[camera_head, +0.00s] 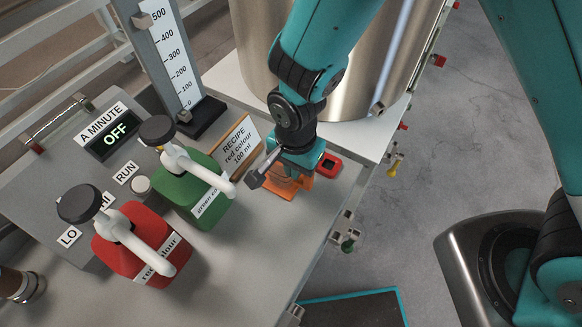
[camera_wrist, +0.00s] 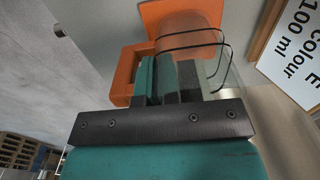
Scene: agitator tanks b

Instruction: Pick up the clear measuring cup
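The clear measuring cup (camera_head: 279,181) stands on the bench near its right edge, largely hidden under my gripper in the head view. In the wrist view it is a see-through cup (camera_wrist: 208,62) with black lines around it. Orange parts (camera_wrist: 124,62) form a squared loop beside the cup, and an orange surface shows under or behind it. My gripper (camera_wrist: 166,78) points down at the cup, its fingers a small gap apart beside the cup wall and the loop. I cannot tell whether they touch it. The gripper in the head view (camera_head: 291,168) hides the contact.
A steel tank (camera_head: 262,35) stands behind.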

